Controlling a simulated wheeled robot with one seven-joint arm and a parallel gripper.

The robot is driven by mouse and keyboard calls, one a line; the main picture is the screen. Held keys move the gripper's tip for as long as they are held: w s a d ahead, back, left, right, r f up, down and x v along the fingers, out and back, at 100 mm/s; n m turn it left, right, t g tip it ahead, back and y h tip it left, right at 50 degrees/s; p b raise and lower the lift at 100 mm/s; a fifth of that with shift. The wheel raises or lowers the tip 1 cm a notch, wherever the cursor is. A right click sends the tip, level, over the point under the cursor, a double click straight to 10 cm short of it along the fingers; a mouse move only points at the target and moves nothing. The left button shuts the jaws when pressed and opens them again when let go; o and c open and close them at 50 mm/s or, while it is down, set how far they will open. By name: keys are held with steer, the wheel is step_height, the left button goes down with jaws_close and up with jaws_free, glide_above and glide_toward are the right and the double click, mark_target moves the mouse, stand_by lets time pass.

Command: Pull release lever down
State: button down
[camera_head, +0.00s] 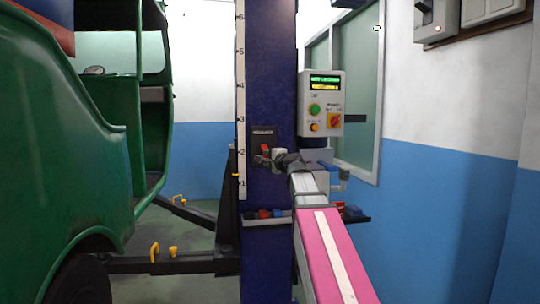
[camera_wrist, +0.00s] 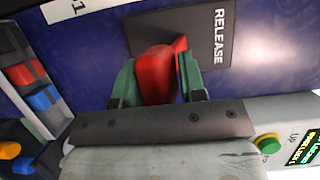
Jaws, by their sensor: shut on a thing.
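The red release lever (camera_wrist: 156,75) sits between the two green fingers of my gripper (camera_wrist: 158,85) in the wrist view, and the fingers are shut on it. A dark plate marked RELEASE (camera_wrist: 215,38) is fixed to the blue column behind the lever. In the head view, the lever (camera_head: 265,150) shows as a small red spot on the column, beside my gripper (camera_head: 266,160). My arm reaches up to it from the lower right. The fingertips are small and partly hidden in the head view.
A control box (camera_head: 321,103) with a lit display and buttons is on the column's right side, close above my wrist. A tray (camera_head: 350,219) with coloured items is below. A green rickshaw (camera_head: 60,150) stands at left, with lift arms (camera_head: 190,263) near the floor.

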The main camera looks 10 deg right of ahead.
steer(key=c, duration=1.8)
jaws_free()
steer(key=f, duration=0.1)
steer(key=w+f, duration=0.2)
steer(key=f, duration=0.1)
steer(key=shift+f, duration=0.1)
steer(key=shift+o, duration=0.6)
steer(key=shift+w+f, duration=0.45)
steer(key=shift+f, duration=0.1)
steer(key=shift+w+f, duration=0.1)
steer(key=shift+w, duration=0.2)
steer(key=o, duration=0.8)
steer(key=shift+w, duration=0.1)
steer(key=shift+f, duration=0.1)
steer(key=v, duration=1.1)
steer(key=shift+s, duration=0.3)
